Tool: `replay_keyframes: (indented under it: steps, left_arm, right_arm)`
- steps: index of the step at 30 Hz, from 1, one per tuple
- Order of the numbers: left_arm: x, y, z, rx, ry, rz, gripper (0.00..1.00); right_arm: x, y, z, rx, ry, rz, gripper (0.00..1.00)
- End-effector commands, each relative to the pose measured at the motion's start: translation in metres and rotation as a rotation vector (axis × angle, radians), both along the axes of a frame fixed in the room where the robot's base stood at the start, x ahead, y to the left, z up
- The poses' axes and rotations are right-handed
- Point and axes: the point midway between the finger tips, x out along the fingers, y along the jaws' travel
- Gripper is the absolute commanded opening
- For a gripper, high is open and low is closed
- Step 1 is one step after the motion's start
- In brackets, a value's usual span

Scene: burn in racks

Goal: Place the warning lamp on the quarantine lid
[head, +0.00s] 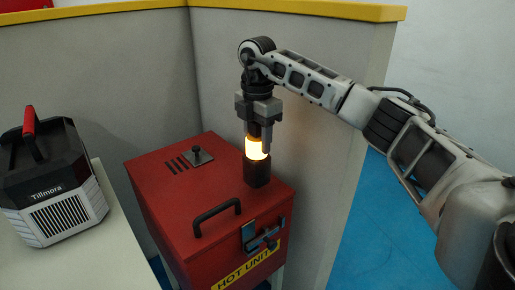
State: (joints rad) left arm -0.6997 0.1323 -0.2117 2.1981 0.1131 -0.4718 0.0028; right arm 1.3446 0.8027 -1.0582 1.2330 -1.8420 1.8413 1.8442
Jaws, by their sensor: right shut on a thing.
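The warning lamp (257,166) has a glowing orange-white top and a dark base. It is upright at the right side of the red lid (160,172) of the box marked "HOT UNIT". Its base appears to touch the lid, though a small gap is hard to rule out. My right gripper (258,146) points down from above and is shut on the lamp's glowing upper part. The lid carries a black handle (216,215) near the front edge, dark slots and a small black knob (196,154) on a plate. My left gripper is not in view.
A black and white "Tillmora" unit (50,185) with a red handle stands on a pale table (117,240) at the left. Grey partition walls (110,75) with yellow top edges stand close behind and right of the box. A latch (262,236) sits on its front.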

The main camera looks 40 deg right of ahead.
Motion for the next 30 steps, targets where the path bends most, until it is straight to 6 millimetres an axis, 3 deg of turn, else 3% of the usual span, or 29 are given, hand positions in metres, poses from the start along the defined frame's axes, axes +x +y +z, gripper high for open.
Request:
replay_keyframes:
  steps: [8,19,20,21,30]
  left_arm:
    - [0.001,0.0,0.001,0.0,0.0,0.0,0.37]
    - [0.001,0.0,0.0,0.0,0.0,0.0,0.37]
    - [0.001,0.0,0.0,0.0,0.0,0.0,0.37]
    - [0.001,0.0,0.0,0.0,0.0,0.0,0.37]
    - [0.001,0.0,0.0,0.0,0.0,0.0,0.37]
  right_arm:
    - [0.002,-0.002,-0.033,-0.001,0.001,-0.001,0.04]
    - [0.002,-0.002,-0.038,-0.001,0.0,-0.001,0.04]
    - [0.002,-0.002,-0.038,-0.001,0.0,-0.001,0.54]
    - [0.002,-0.002,-0.038,-0.001,0.0,-0.001,0.65]
    - [0.002,-0.002,-0.036,-0.001,0.0,-0.001,0.68]
